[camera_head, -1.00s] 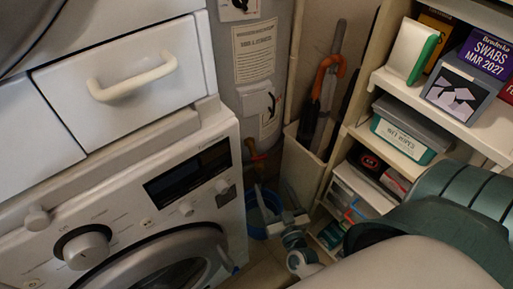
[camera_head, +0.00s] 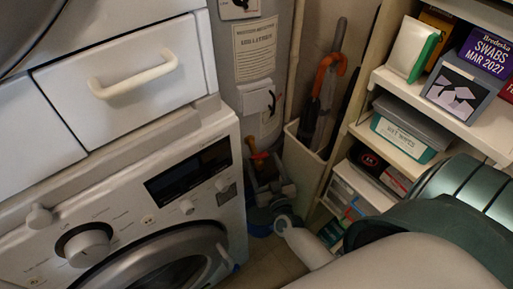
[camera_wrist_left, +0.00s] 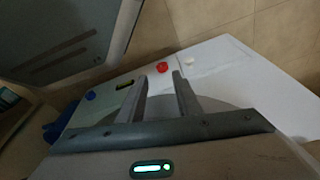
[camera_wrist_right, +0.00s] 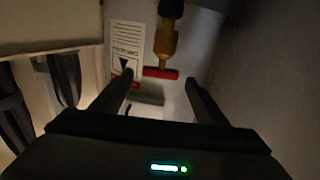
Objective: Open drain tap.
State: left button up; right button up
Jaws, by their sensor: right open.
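My right gripper (camera_head: 264,178) is just below the tap in the head view. In its wrist view the open fingers (camera_wrist_right: 160,84) point at the handle, which shows in the gap between them; contact is not visible. My left gripper (camera_wrist_left: 160,80) shows only in its own wrist view, open and empty, away from the tap.
The washing machine (camera_head: 190,180) stands close on the left. A narrow bin with umbrellas (camera_head: 305,145) and a shelf unit (camera_head: 378,140) stand on the right. A blue bucket (camera_head: 258,229) is on the floor below my right gripper. A printed label (camera_wrist_right: 126,45) is behind the tap.

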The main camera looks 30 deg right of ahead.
jog(key=x, duration=0.7)
jog(key=shift+w+f, duration=0.1)
jog(key=shift+w, duration=0.05)
jog(key=shift+c, duration=0.7)
jog(key=c, duration=0.9)
